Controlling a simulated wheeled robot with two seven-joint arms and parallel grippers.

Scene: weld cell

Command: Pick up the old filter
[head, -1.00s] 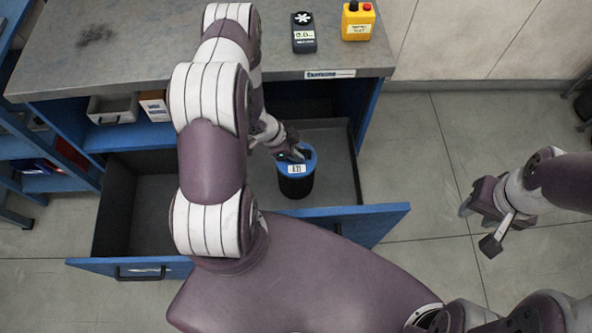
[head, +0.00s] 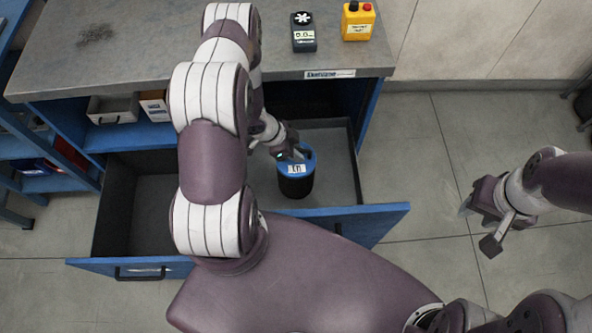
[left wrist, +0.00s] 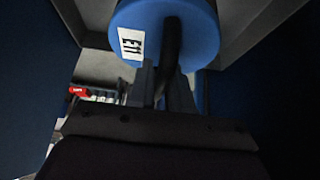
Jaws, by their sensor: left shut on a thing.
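The old filter (head: 296,186) is a black cylinder with a blue top and a white label, upright in the open drawer. In the left wrist view its blue top (left wrist: 198,22) shows close up, with a label that looks like "E11" and a dark bar or handle across it. My left gripper (head: 299,156) is at the top of the filter, shut on its dark handle; the fingers (left wrist: 162,80) also show in the left wrist view. Whether the filter's base touches the drawer floor is hard to tell. My right gripper (head: 476,222) is empty, its fingers apart, over the floor at right.
The drawer (head: 340,168) has grey walls and a blue front. The workbench (head: 130,50) above holds a dark meter (head: 303,32) and a yellow device (head: 358,22). A grey bin (head: 112,108) and a small box (head: 155,106) sit on the shelf. Floor at right is clear.

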